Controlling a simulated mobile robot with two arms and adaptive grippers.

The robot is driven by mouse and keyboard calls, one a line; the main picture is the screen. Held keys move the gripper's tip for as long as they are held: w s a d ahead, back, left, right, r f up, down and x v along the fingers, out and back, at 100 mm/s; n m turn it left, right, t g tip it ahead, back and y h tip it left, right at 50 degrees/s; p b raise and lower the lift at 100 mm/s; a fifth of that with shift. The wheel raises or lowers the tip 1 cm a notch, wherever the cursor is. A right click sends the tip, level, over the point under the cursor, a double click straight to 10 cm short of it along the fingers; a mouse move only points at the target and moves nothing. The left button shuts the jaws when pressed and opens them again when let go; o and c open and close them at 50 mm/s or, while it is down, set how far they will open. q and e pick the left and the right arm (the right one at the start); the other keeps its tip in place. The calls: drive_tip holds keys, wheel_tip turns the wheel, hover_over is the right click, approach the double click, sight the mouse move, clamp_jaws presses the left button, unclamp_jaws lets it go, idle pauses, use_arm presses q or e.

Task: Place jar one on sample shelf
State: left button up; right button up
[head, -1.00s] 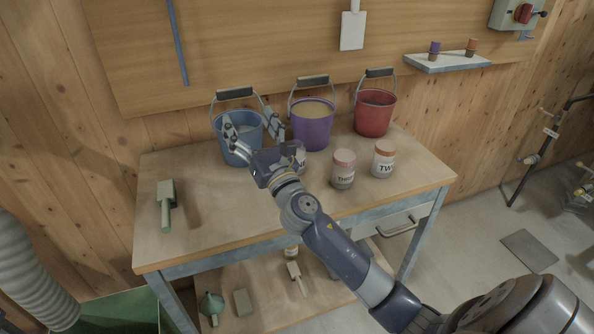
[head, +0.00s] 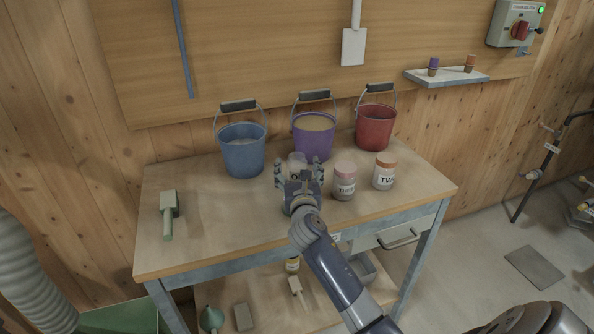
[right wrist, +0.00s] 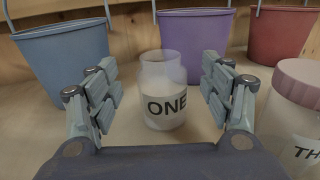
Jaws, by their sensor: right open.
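Jar one (right wrist: 164,92) is a pale jar with a white label reading "ONE". It stands upright on the bench in front of the purple bucket; in the head view jar one (head: 297,163) is partly hidden by my gripper. My right gripper (head: 298,175) is open, with its fingers to either side of the jar's near side; in the right wrist view the gripper (right wrist: 160,95) shows clear gaps to the jar. My left gripper is not in view.
Jar three (head: 344,181) stands close to the right of my gripper, and jar two (head: 384,171) is beyond it. Blue (head: 242,150), purple (head: 313,136) and red (head: 375,126) buckets line the back.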

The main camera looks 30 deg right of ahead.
drive_tip(key=shift+x, duration=1.95)
drive_tip(key=shift+c, duration=0.5)
drive_tip(key=c, duration=1.1)
drive_tip(key=shift+c, duration=0.3)
drive_tip(key=shift+r, duration=0.1)
